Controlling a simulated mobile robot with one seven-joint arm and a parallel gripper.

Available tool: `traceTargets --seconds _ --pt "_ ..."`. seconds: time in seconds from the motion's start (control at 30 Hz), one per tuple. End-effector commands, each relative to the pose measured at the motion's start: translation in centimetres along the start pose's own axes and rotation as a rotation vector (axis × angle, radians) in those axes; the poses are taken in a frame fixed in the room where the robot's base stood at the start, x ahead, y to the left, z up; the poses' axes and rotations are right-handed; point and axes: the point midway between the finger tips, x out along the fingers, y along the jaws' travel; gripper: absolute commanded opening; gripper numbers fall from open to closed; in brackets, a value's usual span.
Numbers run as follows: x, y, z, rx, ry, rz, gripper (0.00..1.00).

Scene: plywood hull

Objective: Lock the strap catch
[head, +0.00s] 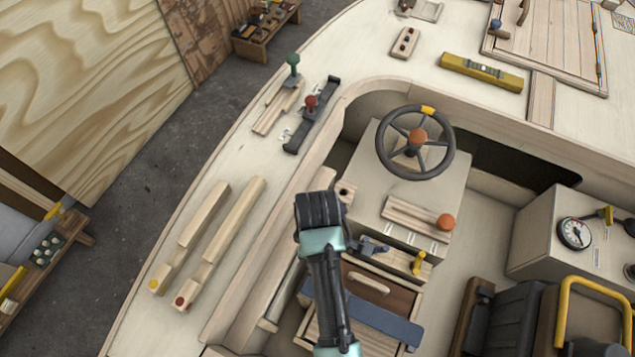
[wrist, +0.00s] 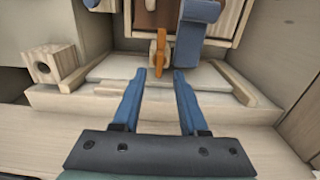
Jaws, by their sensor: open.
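In the wrist view an orange lever (wrist: 158,52), which looks like the catch, hangs at the front of a wooden box with a brown panel. A blue strap-like band (wrist: 199,12) runs just right of it. My gripper (wrist: 160,76) is open and empty, its two blue fingers pointing at the lever, with the lever's lower end roughly between the tips in the picture. I cannot tell whether they touch. In the head view a blue band (head: 375,322) lies across the wooden front below the console. My arm hides the fingers there, and I cannot tell the lever's locked state.
A wooden block with a round hole (wrist: 48,64) stands left of my fingers. A pale ledge (wrist: 100,98) runs below the lever. In the head view a steering wheel (head: 448,143) and a yellow-handled lever (head: 419,263) stand right of my arm. Wooden slats (head: 225,238) lie left.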

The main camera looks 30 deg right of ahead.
Motion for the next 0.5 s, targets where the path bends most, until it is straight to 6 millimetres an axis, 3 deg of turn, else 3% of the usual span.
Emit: traceTargets --seconds 0.2,0.5 --pt "3.5 0.0 0.0 0.0 0.0 -0.001 0.42" --pt "4.5 0.0 -0.1 0.001 0.001 0.002 0.42"
